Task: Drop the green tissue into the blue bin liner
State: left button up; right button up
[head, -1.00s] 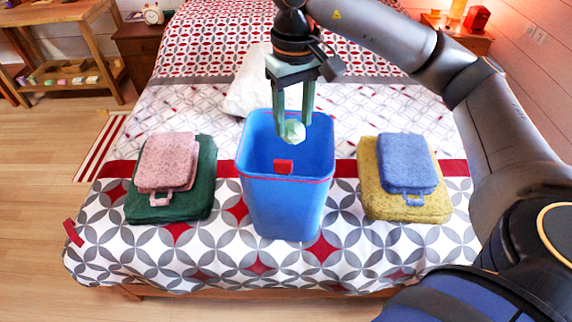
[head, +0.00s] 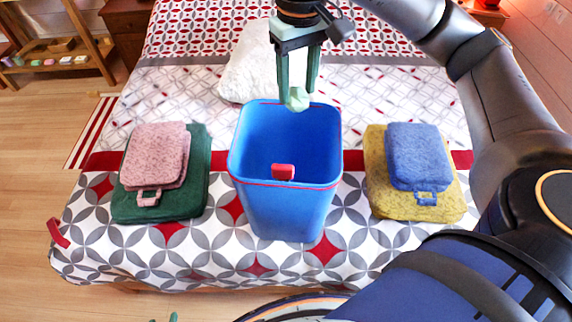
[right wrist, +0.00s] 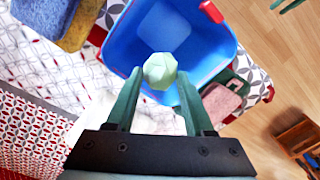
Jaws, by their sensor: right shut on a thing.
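The green tissue (head: 297,100) is a pale green crumpled ball, held between the fingertips of my right gripper (head: 298,88). It also shows in the right wrist view (right wrist: 160,71), in front of the bin's open inside. The blue bin liner (head: 285,211) is an open blue bin with a red tab on its near rim, upright on the bed. In the head view the tissue overlaps the bin's far rim, and the gripper points down from above. Of my left gripper (head: 172,318), only green tips show at the bottom edge.
Pink (head: 155,155) and dark green (head: 197,190) folded towels lie left of the bin. Blue (head: 420,155) and yellow (head: 377,185) towels lie right of it. A white pillow (head: 245,75) lies behind. Wooden floor (head: 40,130) is clear at left.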

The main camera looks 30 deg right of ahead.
notch_tip(320, 180, down, 3)
jog(key=shift+r+b, duration=0.15)
jog(key=shift+b, duration=0.55)
jog(key=shift+f, duration=0.35)
pick_arm(q)
jog(key=shift+w+d+f, duration=0.15)
jog(key=shift+d+f, duration=0.1)
jog(key=shift+f, duration=0.2)
jog(key=shift+w+d+f, duration=0.15)
jog(key=shift+d+f, duration=0.1)
jog(key=shift+f, duration=0.2)
pick_arm(e)
jog(key=o, duration=1.4)
jog(key=shift+c, duration=0.2)
jog(key=shift+r, duration=0.15)
notch_tip(320, 180, up, 11)
jog(key=p, duration=0.3)
pick_arm(q)
jog(key=shift+s+a+r+p, duration=0.2)
jog(key=shift+a+r, duration=0.1)
jog(key=shift+r, duration=0.55)
jog(key=shift+s+a+r+p, duration=0.1)
jog(key=shift+a+r+p, duration=0.15)
jog(key=shift+r, duration=0.55)
pick_arm(e)
jog(key=shift+r, duration=0.7)
